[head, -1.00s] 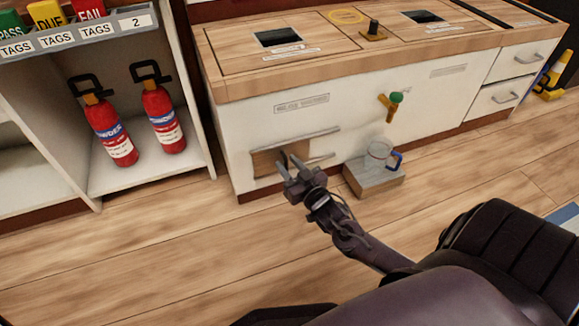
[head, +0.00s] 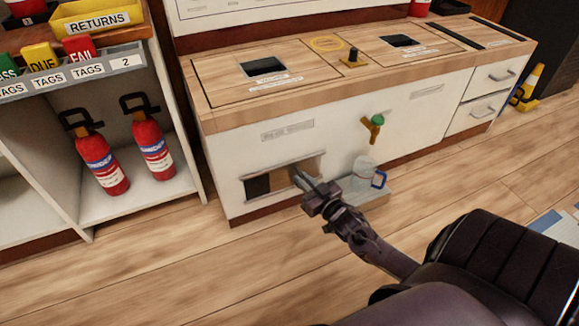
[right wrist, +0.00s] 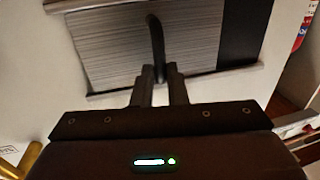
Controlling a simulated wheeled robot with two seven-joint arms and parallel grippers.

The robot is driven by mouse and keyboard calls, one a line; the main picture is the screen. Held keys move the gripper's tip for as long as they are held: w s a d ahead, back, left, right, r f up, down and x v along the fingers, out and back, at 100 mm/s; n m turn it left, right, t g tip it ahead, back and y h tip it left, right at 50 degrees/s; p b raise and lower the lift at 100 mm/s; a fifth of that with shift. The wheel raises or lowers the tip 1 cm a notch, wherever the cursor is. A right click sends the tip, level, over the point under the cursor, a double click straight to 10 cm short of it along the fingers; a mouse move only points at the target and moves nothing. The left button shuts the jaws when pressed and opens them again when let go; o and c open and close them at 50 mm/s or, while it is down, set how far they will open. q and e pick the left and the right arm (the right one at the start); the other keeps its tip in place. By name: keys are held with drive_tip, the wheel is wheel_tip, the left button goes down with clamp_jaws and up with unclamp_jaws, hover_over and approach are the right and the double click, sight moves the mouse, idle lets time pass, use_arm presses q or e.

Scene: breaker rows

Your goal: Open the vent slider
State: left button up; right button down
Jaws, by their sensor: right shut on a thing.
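The vent slider (head: 283,181) is a tan panel between two rails, low on the white cabinet front (head: 225,165). A dark opening (head: 257,187) shows to its left in the head view. In the right wrist view the slider (right wrist: 110,45) looks grey and ribbed, with an upright black handle (right wrist: 154,35), and the dark opening (right wrist: 241,35) is at its right. My right gripper (head: 306,181) is at the slider. In the right wrist view its fingers (right wrist: 160,75) are shut on the handle, hiding its lower end. My left gripper is not in view.
Two red extinguishers (head: 102,165) stand in the shelf at left.

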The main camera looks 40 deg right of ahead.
drive_tip(key=shift+d, duration=0.1)
drive_tip(key=c, duration=1.5)
unclamp_jaws()
drive_tip(key=shift+s, duration=0.1)
drive_tip(key=s+p, duration=0.4)
drive_tip(key=s, duration=0.3)
drive_tip(key=shift+s, duration=0.35)
